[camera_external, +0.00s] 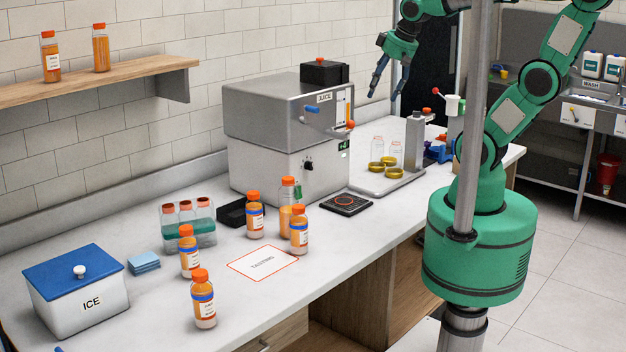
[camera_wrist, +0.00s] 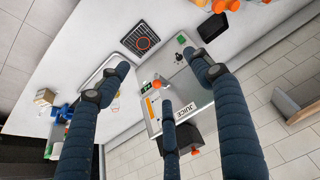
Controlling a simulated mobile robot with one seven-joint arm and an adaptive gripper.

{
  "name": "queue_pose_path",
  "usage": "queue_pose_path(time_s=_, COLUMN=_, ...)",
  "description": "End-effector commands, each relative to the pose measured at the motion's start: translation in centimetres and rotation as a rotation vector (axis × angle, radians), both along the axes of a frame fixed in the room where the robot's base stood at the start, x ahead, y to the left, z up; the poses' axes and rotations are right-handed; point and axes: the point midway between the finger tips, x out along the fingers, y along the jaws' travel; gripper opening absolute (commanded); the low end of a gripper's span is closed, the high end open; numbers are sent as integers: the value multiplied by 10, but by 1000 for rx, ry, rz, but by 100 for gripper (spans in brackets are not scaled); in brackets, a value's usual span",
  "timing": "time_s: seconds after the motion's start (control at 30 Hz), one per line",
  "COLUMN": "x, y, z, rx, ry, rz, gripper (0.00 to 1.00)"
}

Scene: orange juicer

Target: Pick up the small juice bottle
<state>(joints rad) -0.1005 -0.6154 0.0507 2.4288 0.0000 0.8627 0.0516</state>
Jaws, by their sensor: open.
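Several small juice bottles with orange caps and blue-and-white labels stand upright on the counter: a front one (camera_external: 204,304), one behind it (camera_external: 189,255), and a pair nearer the juicer (camera_external: 255,218) (camera_external: 298,234). I cannot tell which one the task means. A taller clear bottle (camera_external: 287,192) holding some orange juice stands behind the pair. Orange caps (camera_wrist: 226,5) show at the top edge of the wrist view. My gripper (camera_external: 384,88) is open and empty, raised beyond the juicer, well away from the bottles. Its dark blue fingers also spread in the wrist view (camera_wrist: 160,68).
The grey-and-white juicer (camera_external: 270,115) stands between my gripper and the bottles. A black scale (camera_external: 346,204), tasting card (camera_external: 263,262), ice box (camera_external: 78,285) and rack of capped bottles (camera_external: 187,224) share the counter. The wall shelf (camera_external: 120,77) holds two more bottles.

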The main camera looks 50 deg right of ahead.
Motion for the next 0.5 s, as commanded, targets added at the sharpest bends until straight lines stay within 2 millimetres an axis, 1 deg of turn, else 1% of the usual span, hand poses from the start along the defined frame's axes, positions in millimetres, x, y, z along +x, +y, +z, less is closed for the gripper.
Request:
queue_pose_path(time_s=0.03, x=9, y=10, z=-6, rx=1, ry=23, rz=16, gripper=65)
queue_pose_path(time_s=0.2, x=37, y=41, z=-26, rx=5, ry=78, rz=52, gripper=65)
queue_pose_path(time_s=0.37, x=60, y=74, z=-49, rx=5, ry=131, rz=85, gripper=65)
queue_pose_path(time_s=0.5, x=75, y=105, z=-72, rx=0, ry=176, rz=115, gripper=65)
